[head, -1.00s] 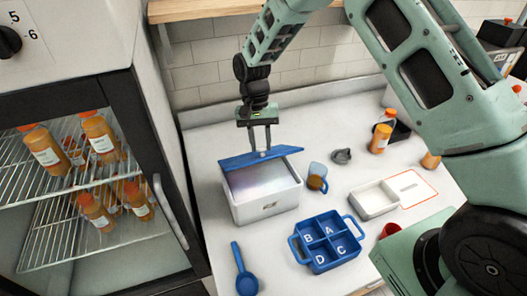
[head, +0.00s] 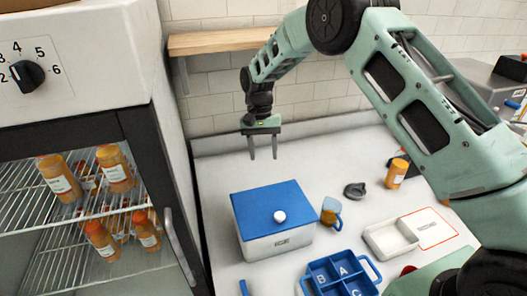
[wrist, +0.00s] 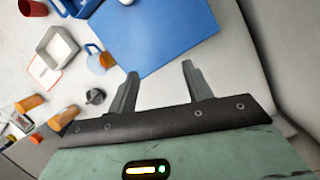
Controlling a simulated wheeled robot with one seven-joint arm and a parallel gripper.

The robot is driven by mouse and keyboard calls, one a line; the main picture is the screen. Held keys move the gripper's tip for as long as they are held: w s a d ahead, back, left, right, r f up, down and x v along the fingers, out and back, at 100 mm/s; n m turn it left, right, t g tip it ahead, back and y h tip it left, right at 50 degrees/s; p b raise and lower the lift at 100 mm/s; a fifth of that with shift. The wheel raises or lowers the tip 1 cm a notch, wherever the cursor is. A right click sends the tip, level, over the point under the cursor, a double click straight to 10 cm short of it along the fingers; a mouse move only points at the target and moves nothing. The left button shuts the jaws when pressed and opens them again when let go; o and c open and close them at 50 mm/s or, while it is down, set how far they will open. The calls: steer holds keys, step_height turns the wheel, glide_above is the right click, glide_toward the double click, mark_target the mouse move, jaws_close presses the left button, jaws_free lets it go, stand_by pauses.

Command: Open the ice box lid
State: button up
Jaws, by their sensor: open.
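In the wrist view the blue lid (wrist: 165,35) lies beyond the fingertips. My gripper (head: 263,155) is open and empty, raised above and behind the box, apart from the lid. It also shows in the wrist view (wrist: 160,72). The inside of the box is hidden.
A blue divided tray (head: 312,283) is in front, a white tray (head: 380,240) to the right. A glass-door fridge with bottles (head: 120,110) stands left. A wooden shelf (head: 215,42) is above.

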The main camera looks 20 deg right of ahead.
steer(key=b+v, duration=0.3)
steer(key=v, duration=1.4)
steer(key=shift+r+b, duration=0.2)
steer(key=shift+b, duration=0.1)
